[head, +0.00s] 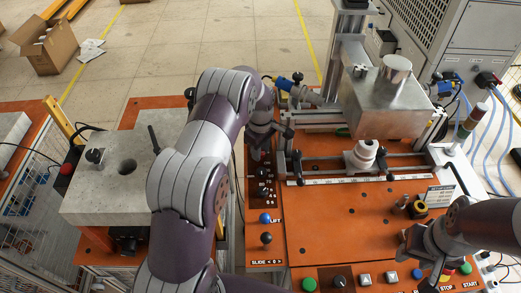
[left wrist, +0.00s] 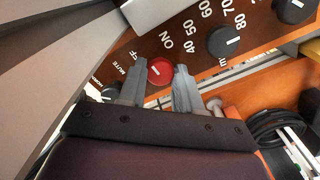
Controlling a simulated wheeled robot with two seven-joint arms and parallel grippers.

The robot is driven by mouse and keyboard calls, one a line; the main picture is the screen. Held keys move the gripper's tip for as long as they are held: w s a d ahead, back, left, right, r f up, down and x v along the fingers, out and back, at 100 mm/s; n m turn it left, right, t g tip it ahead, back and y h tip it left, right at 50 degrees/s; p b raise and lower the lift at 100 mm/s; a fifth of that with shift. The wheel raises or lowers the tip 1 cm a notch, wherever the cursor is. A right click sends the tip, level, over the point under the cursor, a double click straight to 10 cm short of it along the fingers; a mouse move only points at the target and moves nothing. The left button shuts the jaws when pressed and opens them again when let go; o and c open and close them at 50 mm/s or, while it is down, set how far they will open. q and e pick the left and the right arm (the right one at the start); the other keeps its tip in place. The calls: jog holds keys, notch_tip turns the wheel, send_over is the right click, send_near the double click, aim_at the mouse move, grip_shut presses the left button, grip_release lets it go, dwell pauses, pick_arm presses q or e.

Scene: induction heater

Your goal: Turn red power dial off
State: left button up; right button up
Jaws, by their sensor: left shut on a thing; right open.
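The red power dial (left wrist: 160,71) sits on the orange panel in the left wrist view, beside the printed words ON and OFF. A small pale mark shows on its face, but I cannot tell exactly which label it points to. My left gripper (left wrist: 159,80) has one finger on each side of the dial and is shut on it. In the head view my left gripper (head: 269,137) is at the upper left of the orange panel, and the dial is hidden there. My right gripper (head: 411,240) is open and empty above the right side of the orange table.
A black knob (left wrist: 224,42) with a numbered scale is beside the red dial. Blue (head: 265,218) and black (head: 266,238) knobs stand lower on the panel. A metal box (head: 385,105) stands at the back. The middle of the orange table (head: 330,235) is clear.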

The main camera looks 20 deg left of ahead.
pick_arm(q)
jog(key=shift+w+r+n, duration=0.15)
jog(key=shift+n, duration=0.85)
jog(key=o, duration=0.9)
jog(key=shift+o, duration=0.7)
